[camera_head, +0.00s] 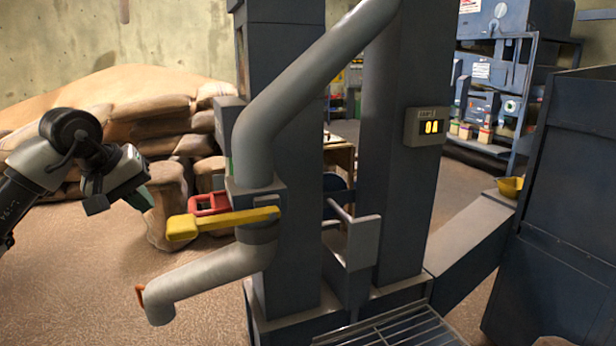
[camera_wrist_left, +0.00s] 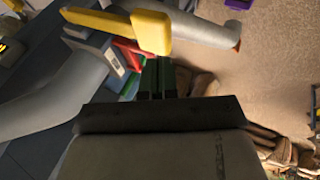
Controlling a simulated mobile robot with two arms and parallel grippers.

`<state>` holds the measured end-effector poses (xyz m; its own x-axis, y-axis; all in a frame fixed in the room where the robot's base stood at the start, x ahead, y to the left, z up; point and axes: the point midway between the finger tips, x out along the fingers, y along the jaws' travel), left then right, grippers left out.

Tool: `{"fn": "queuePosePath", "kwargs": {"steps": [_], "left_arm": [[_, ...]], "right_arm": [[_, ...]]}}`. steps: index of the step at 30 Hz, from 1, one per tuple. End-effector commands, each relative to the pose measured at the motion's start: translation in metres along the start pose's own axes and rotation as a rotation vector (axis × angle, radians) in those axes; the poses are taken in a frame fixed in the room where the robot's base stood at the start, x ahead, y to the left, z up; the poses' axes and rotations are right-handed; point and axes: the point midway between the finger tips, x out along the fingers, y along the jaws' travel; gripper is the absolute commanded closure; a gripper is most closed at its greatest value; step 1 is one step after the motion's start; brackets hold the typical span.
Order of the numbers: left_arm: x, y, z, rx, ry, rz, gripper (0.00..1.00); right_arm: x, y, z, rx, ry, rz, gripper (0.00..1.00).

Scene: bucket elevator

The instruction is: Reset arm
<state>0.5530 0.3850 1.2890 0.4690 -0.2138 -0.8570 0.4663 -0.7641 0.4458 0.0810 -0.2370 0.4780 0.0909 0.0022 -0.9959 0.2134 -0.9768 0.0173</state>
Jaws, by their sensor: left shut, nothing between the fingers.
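My left arm comes in from the left in the head view, and its gripper (camera_head: 140,198) hangs left of the bucket elevator's pipe (camera_head: 254,150). The gripper is shut and empty; the closed fingers show in the left wrist view (camera_wrist_left: 157,78). A yellow lever (camera_head: 222,223) sticks out to the left from the pipe, right of my gripper and apart from it in the head view. In the wrist view the yellow lever (camera_wrist_left: 151,32) lies just beyond the fingertips. My right gripper is not in view.
Stacked sacks (camera_head: 150,115) stand behind my left arm. The lower spout (camera_head: 205,284) reaches out below the lever. A grey display box (camera_head: 426,127) is on the right column. A dark blue cabinet (camera_head: 565,215) stands at the right. The floor at the lower left is clear.

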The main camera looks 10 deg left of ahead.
Motion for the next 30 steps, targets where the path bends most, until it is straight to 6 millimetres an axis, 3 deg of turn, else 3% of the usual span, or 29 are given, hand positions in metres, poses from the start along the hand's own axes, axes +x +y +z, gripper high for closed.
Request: {"fn": "queuePosePath", "kwargs": {"steps": [5,9,12,15,20,24,25,28,30], "left_arm": [[0.048,0.047,0.039,-0.066,-0.12,0.204,1.0],[0.093,0.11,0.11,-0.303,-0.394,0.528,1.0],[0.101,0.145,0.156,-0.582,-0.661,0.744,1.0],[0.099,0.163,0.184,-0.932,-0.949,0.905,1.0],[0.101,0.154,0.194,-1.607,-1.41,1.054,1.0],[0.128,0.109,0.188,-2.297,-1.754,1.089,1.0],[0.137,0.095,0.189,2.305,1.703,-1.021,1.0],[0.173,0.042,0.201,2.041,1.323,-0.724,1.0],[0.199,-0.001,0.222,1.837,1.057,-0.565,1.0]], "right_arm": [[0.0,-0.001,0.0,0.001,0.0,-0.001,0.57],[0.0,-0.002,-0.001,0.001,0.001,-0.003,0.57],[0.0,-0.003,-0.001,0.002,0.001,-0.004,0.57],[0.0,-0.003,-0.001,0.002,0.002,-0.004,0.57],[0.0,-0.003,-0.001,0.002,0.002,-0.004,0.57],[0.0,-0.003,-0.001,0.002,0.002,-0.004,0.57],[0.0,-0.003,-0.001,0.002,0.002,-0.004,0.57],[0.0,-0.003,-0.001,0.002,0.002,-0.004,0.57],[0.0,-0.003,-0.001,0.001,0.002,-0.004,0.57]]}}
